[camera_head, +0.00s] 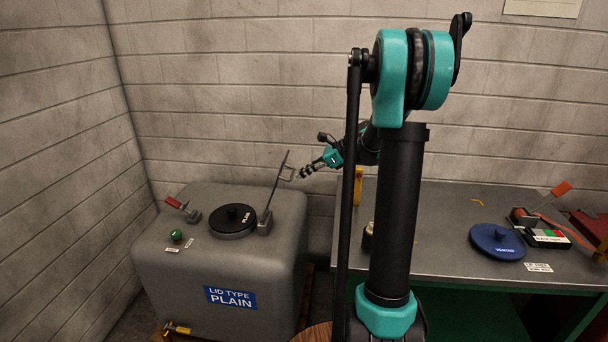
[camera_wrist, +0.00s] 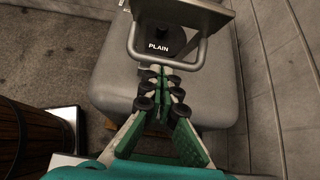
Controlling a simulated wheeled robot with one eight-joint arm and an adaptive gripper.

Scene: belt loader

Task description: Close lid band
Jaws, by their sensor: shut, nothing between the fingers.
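The lid band (camera_head: 277,182) is a thin grey bar standing up, leaning slightly right, from a bracket (camera_head: 264,224) at the right of the black PLAIN lid (camera_head: 232,218) on the grey tank (camera_head: 177,273). Its U-shaped handle (camera_head: 286,172) points right, toward my gripper. My gripper (camera_head: 301,174) is shut and empty, beside the handle. In the wrist view my gripper (camera_wrist: 161,73) has its fingertips at the handle's crossbar (camera_wrist: 165,65); I cannot tell whether they touch. The band's plate (camera_wrist: 190,10) and the lid (camera_wrist: 158,45) show beyond.
A red-handled latch (camera_head: 178,205) stands at the lid's left, with a green knob (camera_head: 177,236) in front. The bench (camera_head: 440,235) at right holds a blue lid (camera_head: 497,241) and tools. A wooden barrel (camera_wrist: 28,135) shows left in the wrist view. Brick walls stand behind and left.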

